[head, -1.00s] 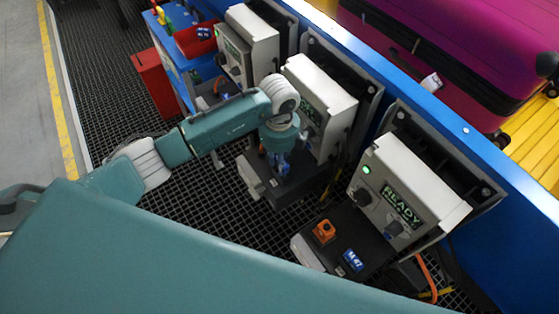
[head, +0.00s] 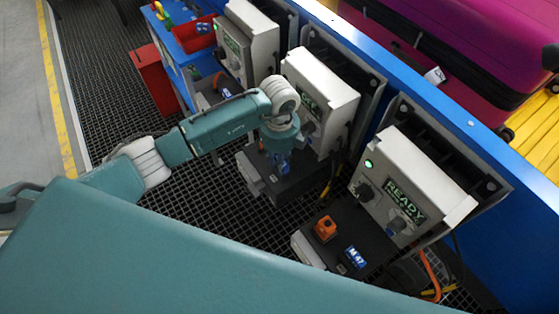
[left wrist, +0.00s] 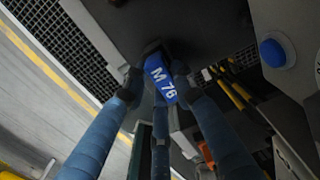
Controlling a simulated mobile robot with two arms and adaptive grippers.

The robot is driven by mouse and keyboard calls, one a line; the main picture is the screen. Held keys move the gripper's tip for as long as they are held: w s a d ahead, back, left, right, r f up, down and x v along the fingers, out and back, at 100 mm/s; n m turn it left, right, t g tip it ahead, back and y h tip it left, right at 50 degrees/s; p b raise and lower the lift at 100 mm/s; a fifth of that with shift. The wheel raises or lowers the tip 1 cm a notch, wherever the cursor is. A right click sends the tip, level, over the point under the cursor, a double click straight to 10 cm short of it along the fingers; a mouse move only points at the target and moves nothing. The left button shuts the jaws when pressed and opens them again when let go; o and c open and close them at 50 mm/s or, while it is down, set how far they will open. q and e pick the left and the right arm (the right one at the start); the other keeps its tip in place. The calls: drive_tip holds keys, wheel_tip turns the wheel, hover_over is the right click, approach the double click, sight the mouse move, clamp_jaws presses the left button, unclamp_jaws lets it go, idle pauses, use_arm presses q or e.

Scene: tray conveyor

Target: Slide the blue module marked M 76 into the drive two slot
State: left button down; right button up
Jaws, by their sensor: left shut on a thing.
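My left gripper (head: 279,160) is over the dark base unit (head: 262,187) of the middle drive station in the head view. In the left wrist view its fingers (left wrist: 155,85) are shut on the blue module marked M 76 (left wrist: 160,78). The module's far end meets a dark opening in the dark grey top (left wrist: 155,18) of the unit. I cannot tell how deep it sits. In the head view the module is mostly hidden by the gripper. No drive number is readable. My right gripper is not in view.
The middle control box (head: 322,85) stands close beside my gripper. The nearer station has a READY display (head: 405,201), an orange block (head: 325,229) and a blue module marked M 47 (head: 355,257). A red bin (head: 196,35) is at the back. A blue button (left wrist: 273,53) shows in the wrist view.

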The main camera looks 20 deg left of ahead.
use_arm(q)
drive_tip(key=shift+f, duration=0.2)
drive_tip(key=c, duration=1.4)
unclamp_jaws()
drive_tip(key=shift+o, duration=0.2)
wheel_tip(320, 180, up, 12)
drive_tip(key=shift+s, duration=0.1)
